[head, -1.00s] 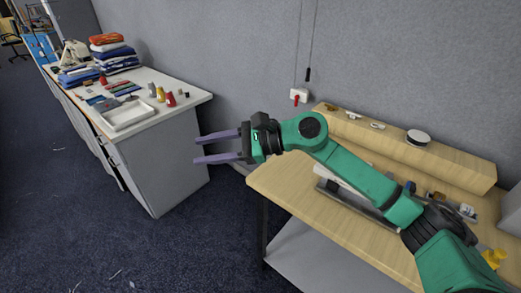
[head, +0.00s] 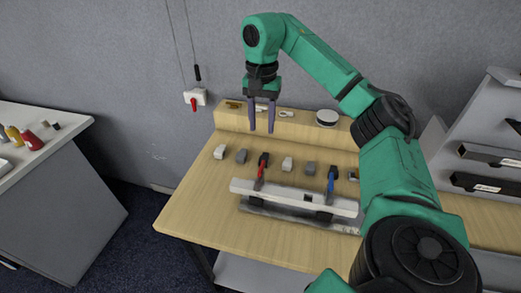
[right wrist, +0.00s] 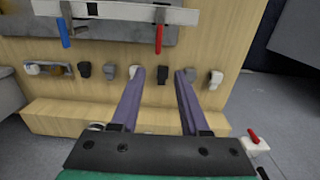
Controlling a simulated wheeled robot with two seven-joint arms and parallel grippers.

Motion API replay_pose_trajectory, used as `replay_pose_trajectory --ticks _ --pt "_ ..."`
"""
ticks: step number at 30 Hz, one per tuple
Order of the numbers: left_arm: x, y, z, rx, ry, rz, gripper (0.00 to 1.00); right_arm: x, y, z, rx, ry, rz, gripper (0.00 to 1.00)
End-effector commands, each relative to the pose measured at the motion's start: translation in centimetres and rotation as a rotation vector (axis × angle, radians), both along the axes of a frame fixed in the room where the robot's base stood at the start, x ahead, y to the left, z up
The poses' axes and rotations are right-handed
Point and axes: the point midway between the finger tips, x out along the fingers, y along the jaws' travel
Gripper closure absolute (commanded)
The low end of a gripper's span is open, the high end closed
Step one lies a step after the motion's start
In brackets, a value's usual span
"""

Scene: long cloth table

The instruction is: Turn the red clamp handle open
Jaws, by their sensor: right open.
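The red clamp handle (head: 261,173) stands at the left part of a pale clamp bar (head: 290,198) on the wooden workbench. In the right wrist view the red handle (right wrist: 159,39) hangs from the bar (right wrist: 120,12), ahead of my fingertips. A blue handle (head: 331,180) is on the same bar further right; it also shows in the right wrist view (right wrist: 64,33). My right gripper (head: 261,131) points down above the back of the bench, open and empty, apart from the red handle. Its spread fingers (right wrist: 162,74) show in the right wrist view. My left gripper is not in view.
Several small white, grey and black blocks (head: 241,156) line up behind the bar. A wooden ledge (head: 229,119) with a white round item (head: 327,118) runs along the back. A wall switch with a red lever (head: 194,99) is at left. Grey shelving (head: 480,130) stands at right.

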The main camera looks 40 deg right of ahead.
Motion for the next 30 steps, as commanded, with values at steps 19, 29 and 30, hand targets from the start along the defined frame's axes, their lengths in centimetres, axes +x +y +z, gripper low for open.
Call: replay_pose_trajectory --ticks 19,29,30 --pt "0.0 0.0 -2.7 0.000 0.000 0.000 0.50 -0.2 0.2 -13.3 0.001 -0.001 0.002 0.55" --pt "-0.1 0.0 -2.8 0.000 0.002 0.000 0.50 -0.2 0.2 -13.5 0.001 -0.002 0.002 0.93" --pt "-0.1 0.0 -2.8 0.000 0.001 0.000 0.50 -0.2 0.2 -13.5 0.001 -0.002 0.001 1.00"
